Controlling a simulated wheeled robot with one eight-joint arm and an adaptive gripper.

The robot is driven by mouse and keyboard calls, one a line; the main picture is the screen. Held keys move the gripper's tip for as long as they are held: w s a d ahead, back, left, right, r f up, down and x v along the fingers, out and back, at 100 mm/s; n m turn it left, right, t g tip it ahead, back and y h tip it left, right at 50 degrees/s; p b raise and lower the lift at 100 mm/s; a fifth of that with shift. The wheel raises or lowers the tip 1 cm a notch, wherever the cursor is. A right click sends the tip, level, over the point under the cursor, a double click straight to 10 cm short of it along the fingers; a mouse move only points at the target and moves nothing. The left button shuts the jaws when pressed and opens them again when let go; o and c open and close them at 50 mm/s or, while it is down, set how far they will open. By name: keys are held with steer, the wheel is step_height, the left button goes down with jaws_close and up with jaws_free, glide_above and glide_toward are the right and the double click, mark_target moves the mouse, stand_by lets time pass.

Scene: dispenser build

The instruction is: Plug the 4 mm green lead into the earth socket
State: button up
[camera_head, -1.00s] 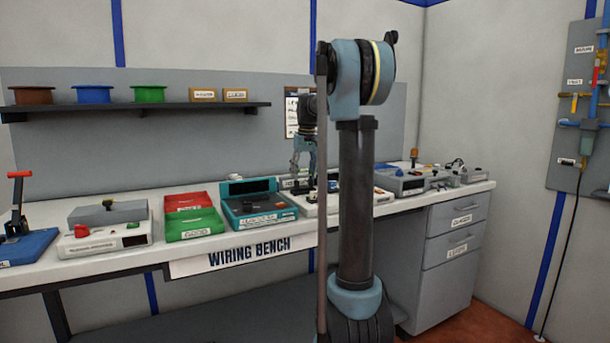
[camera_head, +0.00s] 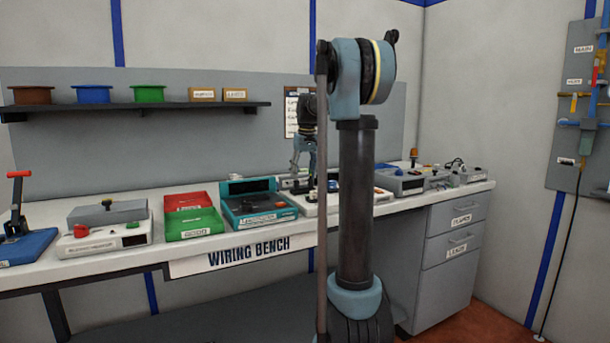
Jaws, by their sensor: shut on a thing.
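My gripper (camera_head: 309,180) is small and far off, just left of my own dark arm column. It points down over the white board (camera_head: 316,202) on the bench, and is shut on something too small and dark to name. I cannot tell whether the held thing touches the board. I cannot make out the green lead or the earth socket. My arm column hides part of the board and whatever lies behind it.
A teal tester (camera_head: 262,212) stands left of the board, then green (camera_head: 190,229) and red (camera_head: 190,201) trays. A white unit (camera_head: 112,245) is farther left. Grey units (camera_head: 402,183) stand on the right of the bench. A shelf (camera_head: 130,108) with spools hangs above.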

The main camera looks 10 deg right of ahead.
steer(key=shift+f, duration=0.95)
stand_by(1.6)
steer(key=o, duration=1.2)
steer(key=shift+c, duration=0.2)
steer(key=o, duration=0.4)
steer(key=shift+s, duration=0.1)
steer(key=shift+r, duration=0.1)
steer(key=shift+r, duration=3.4)
